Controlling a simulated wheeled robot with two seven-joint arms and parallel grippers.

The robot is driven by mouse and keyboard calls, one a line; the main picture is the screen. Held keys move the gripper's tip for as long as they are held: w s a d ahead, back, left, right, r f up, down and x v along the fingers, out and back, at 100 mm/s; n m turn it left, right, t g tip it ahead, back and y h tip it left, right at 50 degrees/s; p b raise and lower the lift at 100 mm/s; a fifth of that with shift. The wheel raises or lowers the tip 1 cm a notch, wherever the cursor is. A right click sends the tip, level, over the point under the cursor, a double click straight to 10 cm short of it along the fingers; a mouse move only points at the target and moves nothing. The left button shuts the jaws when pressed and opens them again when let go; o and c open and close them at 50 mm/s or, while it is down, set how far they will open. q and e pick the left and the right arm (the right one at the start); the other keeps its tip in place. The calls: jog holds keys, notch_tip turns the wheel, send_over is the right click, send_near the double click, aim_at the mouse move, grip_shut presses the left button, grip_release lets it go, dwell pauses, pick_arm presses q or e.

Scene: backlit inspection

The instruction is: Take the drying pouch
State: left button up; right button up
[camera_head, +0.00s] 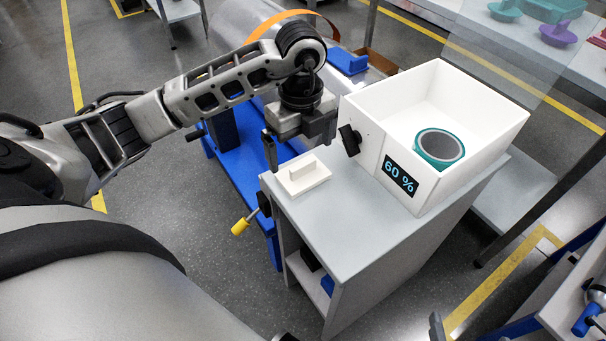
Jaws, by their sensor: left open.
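From this angle I cannot tell how high the fingers are above the slab. My right gripper does not show.
A white open box (367,173) with a "60 %" display and a black knob stands on the cabinet (345,235), right of the slab. A yellow-handled lever (241,226) sticks out left of the cabinet.

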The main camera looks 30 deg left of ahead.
aim_at(303, 164)
pick_arm(q)
jog(key=shift+w+f, duration=0.15)
jog(key=shift+f, duration=2.8)
jog(key=c, duration=0.5)
